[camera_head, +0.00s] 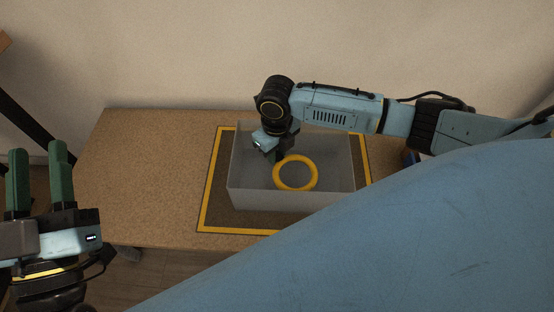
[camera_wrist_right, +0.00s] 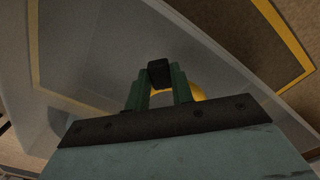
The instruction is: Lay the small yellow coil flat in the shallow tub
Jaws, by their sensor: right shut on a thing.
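The small yellow coil (camera_head: 295,188) is a round ring inside the outline of the shallow grey see-through tub (camera_head: 335,197). Its face is toward the head camera; I cannot tell whether it touches the tub floor. My right gripper (camera_head: 273,156) reaches down into the tub and is shut at the coil's upper left edge. In the right wrist view a dark block (camera_wrist_right: 160,72) sits between the fingertips, and part of the yellow coil (camera_wrist_right: 196,92) shows behind the right finger. My left gripper (camera_head: 38,165) is open and empty, left of the table.
The tub stands within a yellow-bordered dark mat (camera_head: 213,195) on a brown table (camera_head: 150,170). The table's left side is bare. A plain wall (camera_head: 190,50) rises behind. A dark blue object (camera_head: 411,158) is partly hidden right of the tub. My blue arm covers the lower right.

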